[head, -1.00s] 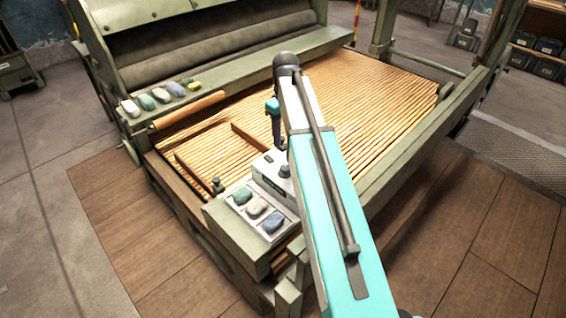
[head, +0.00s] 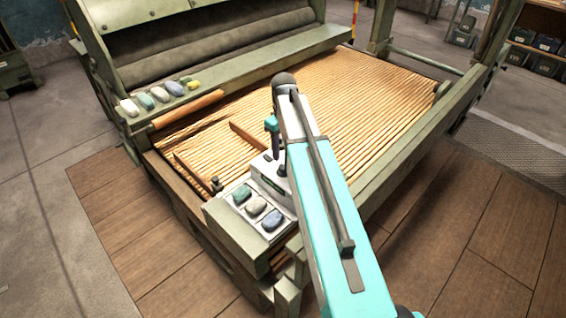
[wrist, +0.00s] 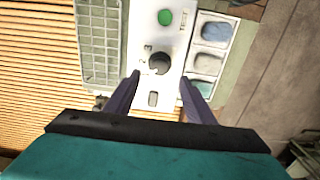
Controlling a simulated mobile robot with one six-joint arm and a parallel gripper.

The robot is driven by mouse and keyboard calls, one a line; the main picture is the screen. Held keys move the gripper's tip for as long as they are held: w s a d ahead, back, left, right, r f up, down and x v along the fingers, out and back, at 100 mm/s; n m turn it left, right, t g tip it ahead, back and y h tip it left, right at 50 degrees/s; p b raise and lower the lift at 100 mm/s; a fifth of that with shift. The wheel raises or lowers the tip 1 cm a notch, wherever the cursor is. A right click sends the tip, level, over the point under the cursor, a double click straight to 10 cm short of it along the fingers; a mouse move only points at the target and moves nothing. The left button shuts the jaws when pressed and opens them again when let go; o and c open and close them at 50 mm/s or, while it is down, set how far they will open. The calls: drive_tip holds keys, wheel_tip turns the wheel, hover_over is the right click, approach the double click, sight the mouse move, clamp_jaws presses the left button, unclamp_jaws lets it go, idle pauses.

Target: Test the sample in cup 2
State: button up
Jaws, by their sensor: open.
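Beside the box a tray (head: 234,208) holds three cups with a green (head: 241,194), a pale grey (head: 257,206) and a blue (head: 273,221) sample. Cup numbers are not legible.
The slatted bed (head: 370,105) spreads behind the box, with a low wooden strip (head: 250,134) across it. Several coloured stones (head: 160,95) lie on the green machine ledge at left. A green rail (head: 400,150) runs along the right edge.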

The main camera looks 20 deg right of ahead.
sight(284, 169)
drive_tip(key=shift+f+p, duration=0.8)
drive_tip(key=shift+f, duration=3)
